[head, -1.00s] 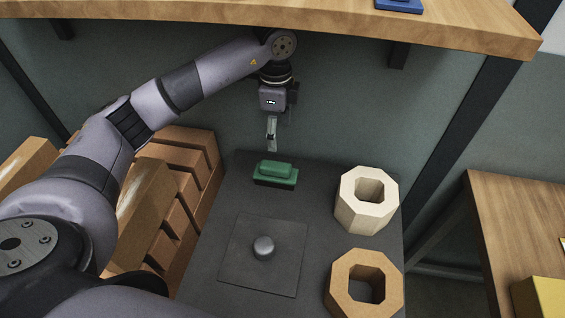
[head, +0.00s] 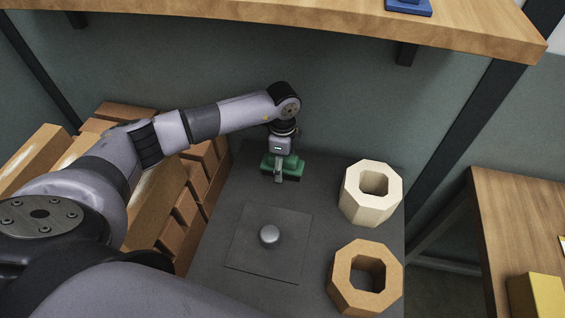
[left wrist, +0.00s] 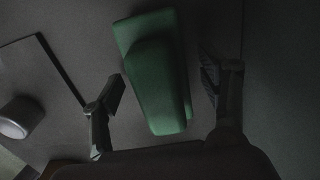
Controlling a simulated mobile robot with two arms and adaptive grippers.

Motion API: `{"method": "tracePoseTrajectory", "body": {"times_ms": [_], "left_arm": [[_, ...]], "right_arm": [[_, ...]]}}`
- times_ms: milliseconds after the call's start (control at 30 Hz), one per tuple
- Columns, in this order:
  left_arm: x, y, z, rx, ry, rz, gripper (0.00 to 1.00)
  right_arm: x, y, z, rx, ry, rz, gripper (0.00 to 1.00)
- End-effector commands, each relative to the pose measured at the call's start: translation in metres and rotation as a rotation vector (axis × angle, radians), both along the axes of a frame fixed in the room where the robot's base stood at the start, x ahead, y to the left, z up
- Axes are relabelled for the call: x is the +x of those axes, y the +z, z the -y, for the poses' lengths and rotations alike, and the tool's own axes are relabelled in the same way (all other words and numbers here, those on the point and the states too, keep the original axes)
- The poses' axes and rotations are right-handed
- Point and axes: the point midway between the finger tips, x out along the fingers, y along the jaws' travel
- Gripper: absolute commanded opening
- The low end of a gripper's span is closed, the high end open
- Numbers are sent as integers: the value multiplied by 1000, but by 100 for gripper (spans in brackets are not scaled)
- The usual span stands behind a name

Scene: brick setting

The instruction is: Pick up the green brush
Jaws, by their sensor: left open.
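The green brush (head: 292,165) lies on the dark grey tabletop near its back edge, partly hidden behind my left gripper in the head view. My left gripper (head: 279,177) points down over the brush. In the left wrist view the brush (left wrist: 155,72) lies between the two open fingers of my left gripper (left wrist: 165,88), slightly tilted in the picture, with a gap visible on the left side. Whether the right finger touches it is hard to tell. My right gripper is not in view.
A grey knob (head: 269,235) on a square plate (head: 262,262) sits in front of the brush. A cream octagonal block (head: 364,205) and an orange one (head: 348,284) stand at right. Bricks (head: 172,236) are stacked at left. A wooden shelf (head: 300,22) overhangs the back.

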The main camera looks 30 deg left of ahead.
Motion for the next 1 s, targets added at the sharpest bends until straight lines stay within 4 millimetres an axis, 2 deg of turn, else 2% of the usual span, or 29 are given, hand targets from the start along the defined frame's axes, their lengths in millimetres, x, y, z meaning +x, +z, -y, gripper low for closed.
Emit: {"method": "tracePoseTrajectory", "body": {"times_ms": [100, 367, 1000], "left_arm": [[0, -9, 0, 0, -1, 0, 68], [0, -11, 0, 0, -1, 0, 67], [0, -11, 0, 0, -1, 1, 24]], "right_arm": [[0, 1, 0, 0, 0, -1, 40], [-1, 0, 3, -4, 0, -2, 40], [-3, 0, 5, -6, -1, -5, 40]]}}
